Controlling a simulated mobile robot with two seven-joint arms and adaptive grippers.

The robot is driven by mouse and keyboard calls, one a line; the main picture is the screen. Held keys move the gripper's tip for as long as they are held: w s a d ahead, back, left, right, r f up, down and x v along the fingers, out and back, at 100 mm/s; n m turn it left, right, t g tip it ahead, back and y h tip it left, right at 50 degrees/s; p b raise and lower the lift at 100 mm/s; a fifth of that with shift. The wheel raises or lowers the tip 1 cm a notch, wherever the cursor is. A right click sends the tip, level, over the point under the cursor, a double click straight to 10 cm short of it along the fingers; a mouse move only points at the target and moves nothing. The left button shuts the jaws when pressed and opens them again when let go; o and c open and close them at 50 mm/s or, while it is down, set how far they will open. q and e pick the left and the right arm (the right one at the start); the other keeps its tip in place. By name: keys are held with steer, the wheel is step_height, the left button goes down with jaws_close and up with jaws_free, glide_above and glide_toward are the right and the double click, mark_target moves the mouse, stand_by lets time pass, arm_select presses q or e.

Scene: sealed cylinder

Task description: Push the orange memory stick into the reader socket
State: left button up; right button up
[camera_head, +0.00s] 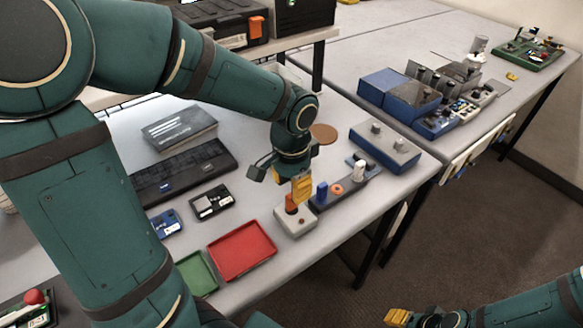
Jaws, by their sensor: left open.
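The orange memory stick (291,204) stands upright at a pale grey box (295,224), which appears to be the reader. My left gripper (302,190) has yellow fingertips and points down just above and beside the stick. It is open. The fingertips overlap the stick's upper end in this view, so I cannot tell whether they touch it. The socket itself is hidden, and how deep the stick sits in it is unclear. My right gripper (397,316) is low at the bottom right, off the table, and its finger gap cannot be made out.
A dark strip with a blue plug (322,191) and an orange ring (337,189) lies right of the reader. A blue-grey box (384,148) stands behind it. A red tray (242,250) and green tray (195,272) lie front left. A keyboard (183,172) lies further back.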

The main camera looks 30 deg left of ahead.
arm_select(q)
step_height(320, 180, up, 6)
steer(key=shift+f, duration=0.1)
stand_by(0.7)
